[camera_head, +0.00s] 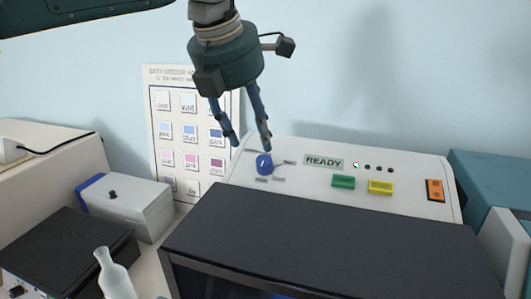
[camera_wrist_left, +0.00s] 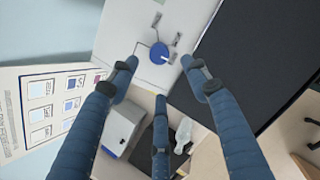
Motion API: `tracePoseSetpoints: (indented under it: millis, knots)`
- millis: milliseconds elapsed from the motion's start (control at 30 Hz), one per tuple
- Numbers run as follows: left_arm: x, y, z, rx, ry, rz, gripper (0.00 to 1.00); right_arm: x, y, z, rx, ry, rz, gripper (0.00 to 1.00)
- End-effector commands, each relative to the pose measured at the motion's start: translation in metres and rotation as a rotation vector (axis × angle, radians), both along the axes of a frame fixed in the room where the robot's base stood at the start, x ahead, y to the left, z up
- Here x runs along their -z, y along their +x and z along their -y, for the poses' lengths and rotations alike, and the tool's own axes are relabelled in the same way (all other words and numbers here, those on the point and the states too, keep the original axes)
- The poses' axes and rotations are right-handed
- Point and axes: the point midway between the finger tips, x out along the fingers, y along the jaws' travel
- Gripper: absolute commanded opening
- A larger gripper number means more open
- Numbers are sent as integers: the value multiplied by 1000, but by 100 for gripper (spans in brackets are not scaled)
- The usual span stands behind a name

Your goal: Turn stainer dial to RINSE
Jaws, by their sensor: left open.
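The stainer (camera_head: 310,178) stands against the wall with a sloped white panel on top. Its blue dial (camera_head: 264,164) sits at the panel's left end, with small grey label marks around it. The dial also shows in the left wrist view (camera_wrist_left: 159,54), with a pale pointer line toward its right side. The label words are too small to read. My left gripper (camera_head: 248,143) is open and empty, its fingers pointing down just above the dial and apart from it. In the left wrist view the fingers (camera_wrist_left: 162,88) are spread around the line to the dial. My right gripper is not in view.
The panel carries a READY display (camera_head: 324,162), a green button (camera_head: 343,182), a yellow button (camera_head: 380,187) and an orange switch (camera_head: 435,190). A bath order chart (camera_head: 178,100) stands behind. A black lid (camera_head: 330,240) lies in front. A white bottle (camera_head: 115,275) and boxes stand left.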

Motion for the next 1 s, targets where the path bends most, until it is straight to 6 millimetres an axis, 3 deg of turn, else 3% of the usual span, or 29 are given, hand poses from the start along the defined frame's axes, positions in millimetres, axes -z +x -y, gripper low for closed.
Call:
tracePoseSetpoints:
  millis: [167, 400, 600, 867, 1000]
  knots:
    - [31, 12, 6, 1, 4, -5, 47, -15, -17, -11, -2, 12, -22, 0]
    - [66, 26, 15, 0, 1, -5, 47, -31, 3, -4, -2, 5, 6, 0]
    - [79, 31, 17, 1, 1, -3, 47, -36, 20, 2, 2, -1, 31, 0]
    - [80, 31, 17, 0, 0, -1, 47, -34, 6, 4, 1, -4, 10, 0]
    - [80, 31, 17, 0, 0, -1, 20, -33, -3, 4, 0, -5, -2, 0]
